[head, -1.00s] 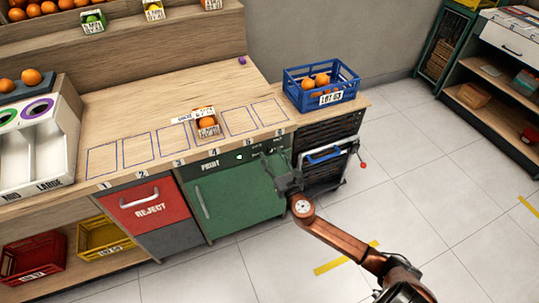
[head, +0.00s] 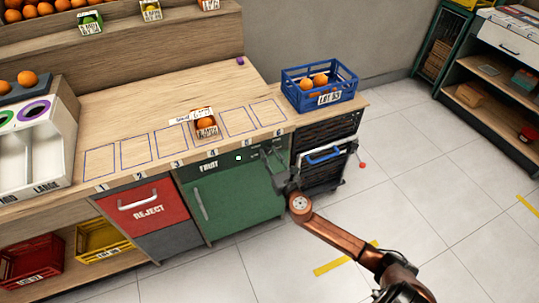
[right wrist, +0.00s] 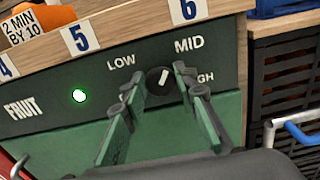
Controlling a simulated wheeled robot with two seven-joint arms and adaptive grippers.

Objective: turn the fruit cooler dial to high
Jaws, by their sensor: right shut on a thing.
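The fruit cooler (head: 235,200) is a green cabinet under the counter, with a dark green control strip marked FRUIT. Its dial (right wrist: 160,80) is a dark round knob with a white pointer mark, seen in the right wrist view. The mark tilts up and right, roughly towards MID. The LOW, MID and HIGH labels surround the dial; a finger partly covers HIGH. My right gripper (right wrist: 155,82) has its fingertips on either side of the dial, shut on it. In the head view my right gripper (head: 268,154) is at the strip's right end and hides the dial. My left gripper is out of view.
A green light (right wrist: 79,96) glows left of the dial. The counter edge (right wrist: 140,35) juts out just above it. A dark rack with a blue handle (head: 325,155) stands right of the cooler. A blue crate of oranges (head: 320,88) sits above. Floor in front is clear.

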